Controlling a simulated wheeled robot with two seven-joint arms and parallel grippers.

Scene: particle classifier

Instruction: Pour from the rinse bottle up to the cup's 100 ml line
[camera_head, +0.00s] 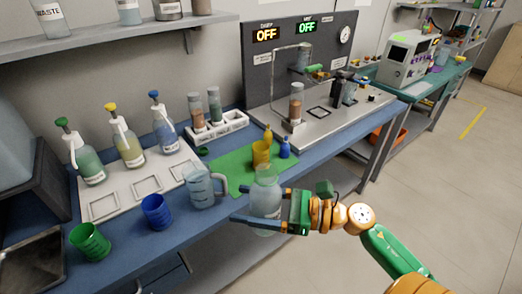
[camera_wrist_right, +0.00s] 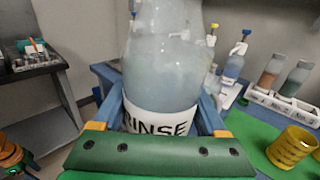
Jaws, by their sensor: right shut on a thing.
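The rinse bottle (camera_head: 266,196) is pale and translucent. It is held roughly upright at the table's front edge. In the right wrist view the bottle (camera_wrist_right: 166,62) shows a white RINSE label low down and pale liquid. My right gripper (camera_head: 257,204) is shut on it, with one blue finger (camera_wrist_right: 212,115) on each side. The clear measuring cup (camera_head: 201,190), with a handle on its right, stands on the table left of the bottle and apart from it. Its marks are too small to read, and I cannot tell its fill level. My left gripper is not in view.
A blue cup (camera_head: 156,211) and a green cup (camera_head: 90,241) stand left of the measuring cup. A yellow cup (camera_head: 261,153) stands on the green mat (camera_head: 232,172) behind the bottle. Open floor lies right.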

